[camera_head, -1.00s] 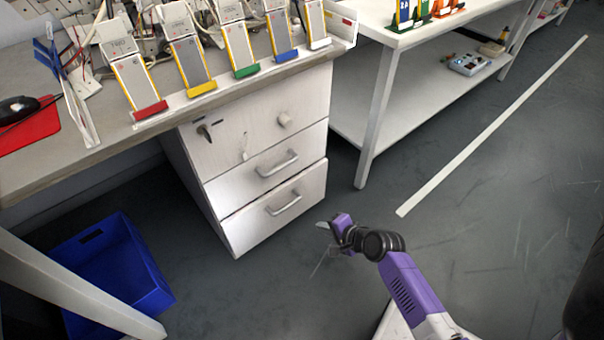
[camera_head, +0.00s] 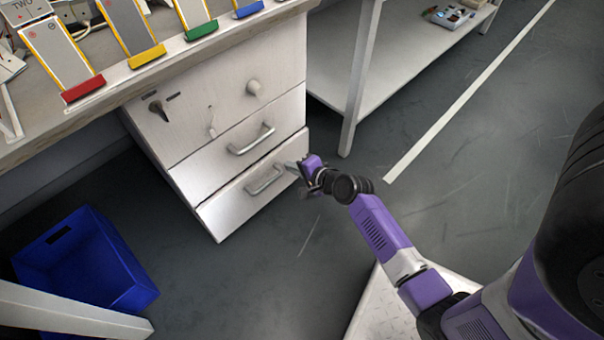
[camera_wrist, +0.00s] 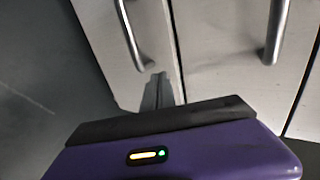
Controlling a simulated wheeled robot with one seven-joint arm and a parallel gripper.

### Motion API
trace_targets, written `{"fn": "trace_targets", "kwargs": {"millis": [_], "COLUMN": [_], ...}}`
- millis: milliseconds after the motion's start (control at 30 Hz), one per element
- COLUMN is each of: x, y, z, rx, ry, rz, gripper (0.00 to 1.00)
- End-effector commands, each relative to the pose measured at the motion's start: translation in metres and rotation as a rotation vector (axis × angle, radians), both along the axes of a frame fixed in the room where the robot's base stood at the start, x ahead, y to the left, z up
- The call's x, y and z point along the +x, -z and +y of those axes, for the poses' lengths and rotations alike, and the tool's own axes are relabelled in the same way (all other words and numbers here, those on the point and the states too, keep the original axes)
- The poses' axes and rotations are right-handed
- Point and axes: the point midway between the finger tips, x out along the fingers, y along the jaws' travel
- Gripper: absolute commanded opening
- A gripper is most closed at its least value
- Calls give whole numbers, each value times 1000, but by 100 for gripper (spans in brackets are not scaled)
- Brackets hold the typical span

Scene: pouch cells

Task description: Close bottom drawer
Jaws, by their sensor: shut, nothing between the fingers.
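The bottom drawer (camera_head: 232,207) is the lowest white front of the cabinet under the bench, with a grey bar handle (camera_head: 265,181). Its front sits almost level with the drawer above, with a thin dark line between them; I cannot tell whether it is fully shut. My gripper (camera_head: 293,168) is at the right end of this front, beside the handle, with its fingers together and empty. In the wrist view the fingertips (camera_wrist: 158,88) point at the bottom drawer front (camera_wrist: 155,30), near one end of its handle (camera_wrist: 128,35). Contact cannot be told.
The middle drawer (camera_head: 225,160) and top drawer (camera_head: 225,108) look closed; a key is in the top one. A blue bin (camera_head: 85,265) stands on the floor at left. A white table leg (camera_head: 362,80) stands right of the cabinet. The floor at right is clear.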

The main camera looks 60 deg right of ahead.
Motion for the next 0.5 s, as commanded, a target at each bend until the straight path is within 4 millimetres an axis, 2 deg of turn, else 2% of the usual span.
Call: {"fn": "trace_targets", "kwargs": {"millis": [67, 200, 500], "x": [14, 33, 48], "y": [11, 8, 6], "z": [-4, -9, -13], "rx": [1, 0, 0], "ry": [0, -1, -1], "rz": [-2, -2, 1], "gripper": [0, 0, 0]}}
